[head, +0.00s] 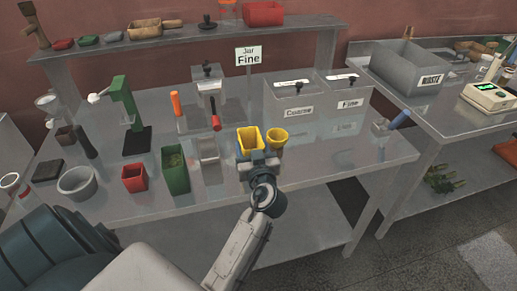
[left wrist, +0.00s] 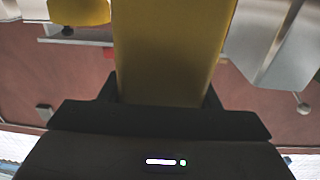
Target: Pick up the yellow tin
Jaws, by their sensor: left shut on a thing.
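The yellow tin (head: 249,139) is an open-topped box-shaped tin over the middle front of the metal table. My left gripper (head: 256,158) is shut on it from the front side. In the left wrist view the tin (left wrist: 170,55) fills the centre between the dark fingers (left wrist: 160,100). A round yellow cup (head: 277,137) stands just to the right of the tin. It also shows at the top left of the left wrist view (left wrist: 80,10). I cannot tell whether the tin touches the table. My right gripper is not in view.
A green tin (head: 175,170) and a red tin (head: 133,177) stand left of my gripper. Coarse (head: 293,105) and Fine (head: 345,103) bins stand behind right. A grey bowl (head: 77,182) is at left. The table's front right is mostly clear.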

